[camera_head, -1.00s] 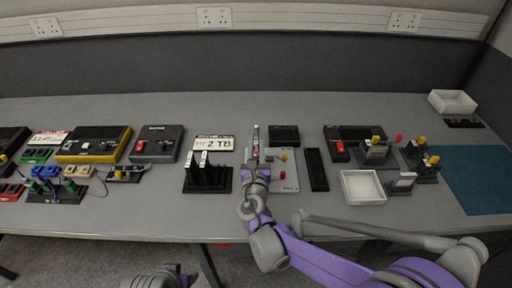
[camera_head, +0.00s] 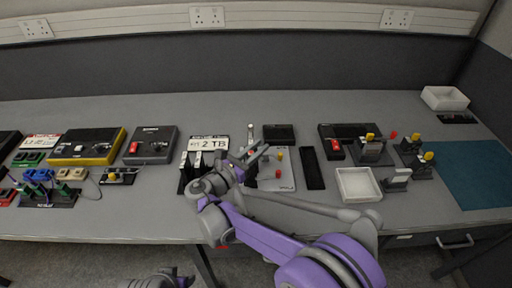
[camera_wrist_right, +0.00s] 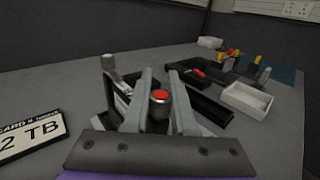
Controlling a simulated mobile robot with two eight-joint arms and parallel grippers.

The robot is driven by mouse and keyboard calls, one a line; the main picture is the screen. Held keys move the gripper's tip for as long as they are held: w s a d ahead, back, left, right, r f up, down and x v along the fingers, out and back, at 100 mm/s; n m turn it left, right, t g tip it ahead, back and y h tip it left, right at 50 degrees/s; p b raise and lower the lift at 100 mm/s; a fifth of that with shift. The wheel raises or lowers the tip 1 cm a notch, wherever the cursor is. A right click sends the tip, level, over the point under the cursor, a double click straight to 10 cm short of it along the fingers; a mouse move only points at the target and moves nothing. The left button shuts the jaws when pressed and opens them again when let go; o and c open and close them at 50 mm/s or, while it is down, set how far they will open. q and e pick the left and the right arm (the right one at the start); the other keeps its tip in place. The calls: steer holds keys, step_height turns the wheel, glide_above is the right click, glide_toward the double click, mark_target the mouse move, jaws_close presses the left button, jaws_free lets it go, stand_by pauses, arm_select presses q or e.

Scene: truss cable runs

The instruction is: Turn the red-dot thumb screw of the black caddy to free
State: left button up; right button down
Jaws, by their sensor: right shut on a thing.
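My right gripper (camera_wrist_right: 160,100) is shut on a grey cylindrical thumb screw with a red dot (camera_wrist_right: 160,97) on its top, seen between the two fingers in the right wrist view. A dark frame with a metal lever (camera_wrist_right: 112,66) stands just beyond the left finger; it may be part of the black caddy, which the fingers mostly hide. In the head view the right gripper (camera_head: 255,155) reaches in over the left side of a light plate (camera_head: 285,183). Only a grey and purple part of my left arm shows at the bottom edge; its fingers cannot be made out.
A black rack (camera_head: 188,176) and a "2 TB" sign (camera_head: 208,143) stand to the left. Right of the plate are a black bar-shaped tray (camera_head: 313,168), a white tray (camera_head: 358,198) and fixtures with yellow knobs (camera_head: 372,152). A teal mat (camera_head: 470,175) lies far right.

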steer(key=shift+d+m+g+h, duration=0.1)
steer(key=shift+m+g+h, duration=0.3)
steer(key=shift+h, duration=0.1)
steer(key=c, duration=0.7)
jaws_free()
steer(key=shift+s, duration=0.1)
